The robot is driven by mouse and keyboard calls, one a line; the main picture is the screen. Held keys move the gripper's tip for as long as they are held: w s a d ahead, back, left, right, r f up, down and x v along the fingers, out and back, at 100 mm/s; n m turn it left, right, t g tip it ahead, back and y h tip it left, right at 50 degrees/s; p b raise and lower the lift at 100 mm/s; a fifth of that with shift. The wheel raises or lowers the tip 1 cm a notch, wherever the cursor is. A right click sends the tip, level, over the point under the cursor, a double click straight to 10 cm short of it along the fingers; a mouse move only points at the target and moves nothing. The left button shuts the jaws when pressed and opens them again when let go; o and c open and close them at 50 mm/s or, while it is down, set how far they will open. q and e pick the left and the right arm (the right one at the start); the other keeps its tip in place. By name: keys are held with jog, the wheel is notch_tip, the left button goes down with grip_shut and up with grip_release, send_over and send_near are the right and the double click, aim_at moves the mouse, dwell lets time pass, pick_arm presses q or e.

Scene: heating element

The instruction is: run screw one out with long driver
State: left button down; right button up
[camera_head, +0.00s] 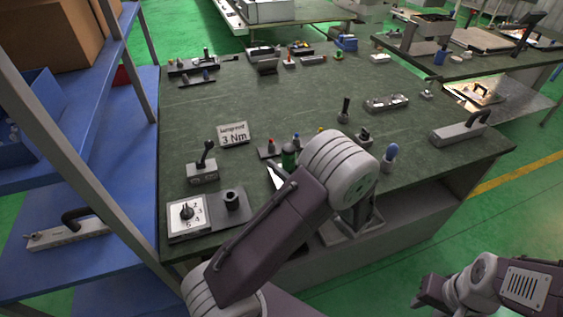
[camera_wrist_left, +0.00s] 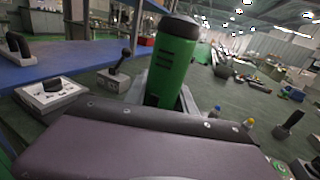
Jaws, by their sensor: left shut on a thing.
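My left gripper (camera_head: 279,174) is mostly hidden behind my own arm in the head view. It is shut on the green driver. The driver's tip and the screw are hidden. My right arm is at the lower right of the head view, off the bench; its gripper (camera_head: 428,293) is partly cut off, and its jaws cannot be made out.
The dark green bench (camera_head: 300,92) carries a torque sign (camera_head: 234,134), a dial box (camera_head: 187,215), a black-handled lever block (camera_head: 203,168), a blue-topped tool (camera_head: 389,155) and a grey bar with a handle (camera_head: 460,131). A blue shelf (camera_head: 110,150) borders the left. The bench middle is fairly clear.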

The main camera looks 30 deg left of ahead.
pick_arm(q)
jog(key=shift+r, duration=0.1)
dwell(0.3)
jog(key=shift+f, duration=0.65)
dwell(1.7)
jog(key=shift+r, duration=0.1)
notch_tip(320, 180, up, 5)
jog(key=p, duration=0.5)
